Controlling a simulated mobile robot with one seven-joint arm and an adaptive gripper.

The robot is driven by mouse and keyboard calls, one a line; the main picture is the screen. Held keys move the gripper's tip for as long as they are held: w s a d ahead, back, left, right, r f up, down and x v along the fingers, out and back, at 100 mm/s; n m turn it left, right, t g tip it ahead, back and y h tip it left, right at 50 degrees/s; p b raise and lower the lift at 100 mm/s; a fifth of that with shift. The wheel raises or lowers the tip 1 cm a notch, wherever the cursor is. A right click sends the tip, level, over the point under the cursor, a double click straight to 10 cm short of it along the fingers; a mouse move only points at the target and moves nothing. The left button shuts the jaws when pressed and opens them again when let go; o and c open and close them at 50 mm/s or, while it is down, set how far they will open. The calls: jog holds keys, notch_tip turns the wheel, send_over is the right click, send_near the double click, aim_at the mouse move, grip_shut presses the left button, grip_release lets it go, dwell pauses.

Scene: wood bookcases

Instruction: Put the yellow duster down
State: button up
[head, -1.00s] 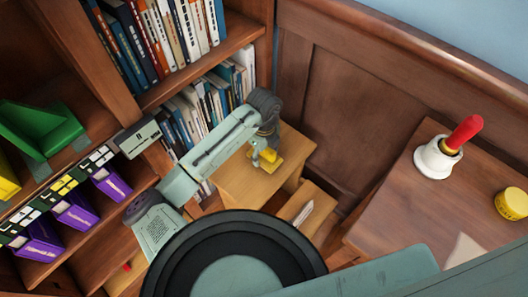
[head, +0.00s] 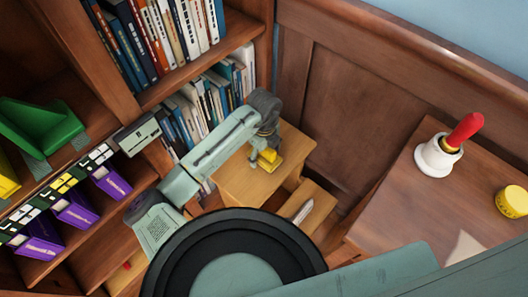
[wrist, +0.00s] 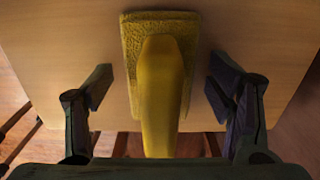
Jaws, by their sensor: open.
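The yellow duster (wrist: 160,95) has a flat rough pad and a smooth handle. In the wrist view it lies on a light wooden surface, with its handle between the two fingers. My gripper (wrist: 160,100) is open, with a clear gap between each finger and the handle. In the head view the duster (head: 268,158) sits on the top of a small wooden stool (head: 240,183) below my wrist. My arm hides part of the stool, and the fingers are too small to make out there.
A bookcase with books (head: 200,115) stands close behind and left of my arm. A wooden wall panel (head: 335,115) is to the right of the stool. A table (head: 400,205) at right holds a red-handled white object (head: 437,157) and a yellow tub (head: 512,201).

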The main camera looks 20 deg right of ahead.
notch_tip(320, 180, up, 12)
jog(key=shift+r, duration=0.2)
dwell(0.4)
